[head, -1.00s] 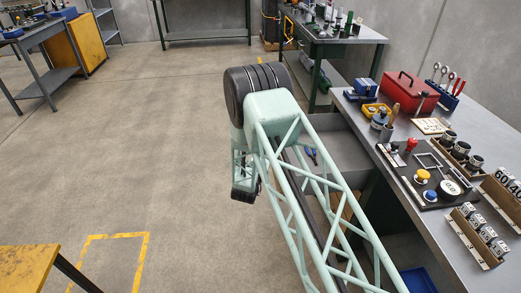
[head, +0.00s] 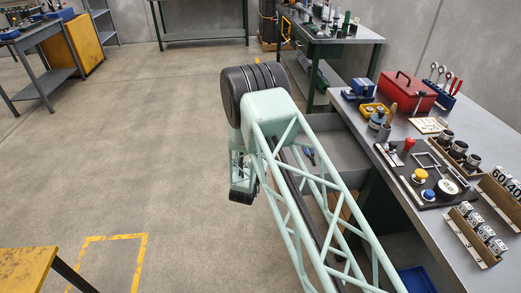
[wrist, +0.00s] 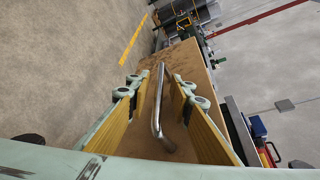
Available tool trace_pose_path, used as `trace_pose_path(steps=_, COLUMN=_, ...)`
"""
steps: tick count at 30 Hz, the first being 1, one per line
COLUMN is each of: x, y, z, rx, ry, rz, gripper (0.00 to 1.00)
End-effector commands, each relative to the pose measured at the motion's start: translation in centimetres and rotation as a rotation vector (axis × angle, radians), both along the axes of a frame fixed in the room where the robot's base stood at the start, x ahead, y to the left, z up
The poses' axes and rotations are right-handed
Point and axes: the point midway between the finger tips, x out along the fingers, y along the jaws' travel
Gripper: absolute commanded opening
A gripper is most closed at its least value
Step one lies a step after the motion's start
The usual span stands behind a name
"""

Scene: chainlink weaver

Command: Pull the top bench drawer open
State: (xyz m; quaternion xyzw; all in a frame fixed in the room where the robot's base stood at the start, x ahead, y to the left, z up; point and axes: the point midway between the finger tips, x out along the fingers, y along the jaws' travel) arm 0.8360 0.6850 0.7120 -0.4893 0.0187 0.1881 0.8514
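The top bench drawer (head: 346,153) stands partly out from the right-hand bench, its grey inside showing behind my arm in the head view. In the wrist view its brown front (wrist: 178,65) faces me, with a metal bar handle (wrist: 158,105) on it. My gripper (wrist: 161,92) has its two yellow-padded fingers apart, one on each side of the handle. Gaps show between the handle and both pads, and I cannot tell whether any part touches. In the head view my arm hides the drawer front and handle.
Blue-handled pliers (head: 309,153) lie in the drawer. The bench top (head: 420,235) holds a red toolbox (head: 405,90), a dark fixture board (head: 428,178) and racks of parts. A blue bin (head: 416,280) sits below.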

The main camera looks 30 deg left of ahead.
Motion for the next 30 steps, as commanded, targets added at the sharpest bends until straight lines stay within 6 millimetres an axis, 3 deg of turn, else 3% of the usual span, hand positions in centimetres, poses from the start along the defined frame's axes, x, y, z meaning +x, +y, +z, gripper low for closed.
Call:
trace_pose_path(steps=8, x=-2.2, y=-0.7, z=0.6, rx=-0.002, ry=0.000, rz=0.002, gripper=0.20)
trace_pose_path(steps=24, x=-9.1, y=-2.9, z=2.1, rx=-0.001, ry=0.001, rz=0.001, gripper=0.20)
trace_pose_path(steps=30, x=-10.4, y=-3.4, z=2.5, rx=0.000, ry=-0.001, rz=-0.001, gripper=0.20)
